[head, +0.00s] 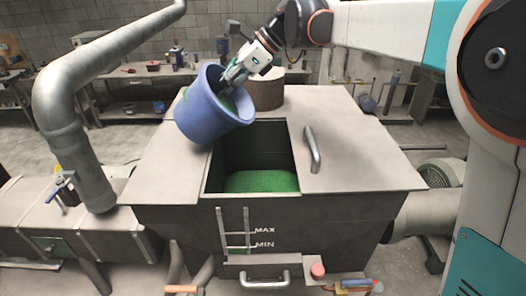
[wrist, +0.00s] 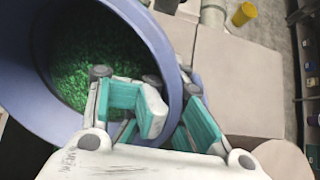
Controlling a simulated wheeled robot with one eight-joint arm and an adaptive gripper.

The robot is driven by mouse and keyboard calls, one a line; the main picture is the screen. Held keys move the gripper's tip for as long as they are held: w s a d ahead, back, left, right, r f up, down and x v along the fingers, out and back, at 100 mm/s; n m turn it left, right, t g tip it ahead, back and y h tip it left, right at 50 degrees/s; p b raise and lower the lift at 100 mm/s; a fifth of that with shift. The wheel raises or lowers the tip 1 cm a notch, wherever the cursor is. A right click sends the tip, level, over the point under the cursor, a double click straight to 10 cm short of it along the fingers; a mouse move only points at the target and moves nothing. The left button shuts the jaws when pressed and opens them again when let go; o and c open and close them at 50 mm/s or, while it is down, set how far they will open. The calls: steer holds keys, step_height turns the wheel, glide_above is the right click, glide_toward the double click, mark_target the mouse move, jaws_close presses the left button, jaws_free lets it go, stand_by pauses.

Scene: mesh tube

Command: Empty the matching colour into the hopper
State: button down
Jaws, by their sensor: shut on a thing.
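A blue bucket (head: 208,118) is tilted in the head view, over the left part of the hopper top. My gripper (head: 230,78) is shut on its rim; the wrist view shows the fingers (wrist: 170,125) on either side of the bucket wall. Green granules (wrist: 95,60) are inside the bucket in the wrist view. The grey hopper (head: 345,160) has a square opening, with green granules (head: 262,182) low inside. The bucket partly covers the opening's back left corner in the head view. No granules are seen falling.
A level gauge (head: 235,232) with MAX and MIN marks is on the hopper front, showing green near MIN. A handle (head: 312,150) stands on the right of the top. A thick pipe (head: 65,115) rises at left. A brown cylinder (head: 265,92) stands behind.

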mark_target(230, 96)
steer(key=shift+d+y+b, duration=0.2)
steer(key=shift+y+b, duration=0.25)
steer(key=shift+y, duration=0.15)
steer(key=shift+f, duration=0.1)
steer(key=shift+d+f+y+b, duration=0.15)
steer(key=shift+f+y+b, duration=0.15)
steer(key=shift+b, duration=0.25)
steer(key=shift+d+f+y+b, duration=0.25)
steer(key=shift+f+y+b, duration=0.35)
steer(key=shift+b, duration=0.35)
steer(key=shift+s+d+f+t+y+b, duration=0.15)
steer(key=shift+d+t+y+b, duration=0.25)
steer(key=shift+y+b, duration=0.45)
steer(key=shift+d, duration=0.15)
steer(key=shift+s+d+f+y+b, duration=0.1)
steer(key=shift+d+y+b, duration=0.3)
steer(key=shift+b, duration=0.3)
steer(key=shift+s+d+f+y+b, duration=0.1)
steer(key=shift+d+y+b, duration=0.3)
steer(key=shift+b, duration=0.25)
steer(key=shift+w+a+r+h+p, duration=0.1)
steer(key=shift+a+r+h+p, duration=0.2)
steer(key=shift+p, duration=0.2)
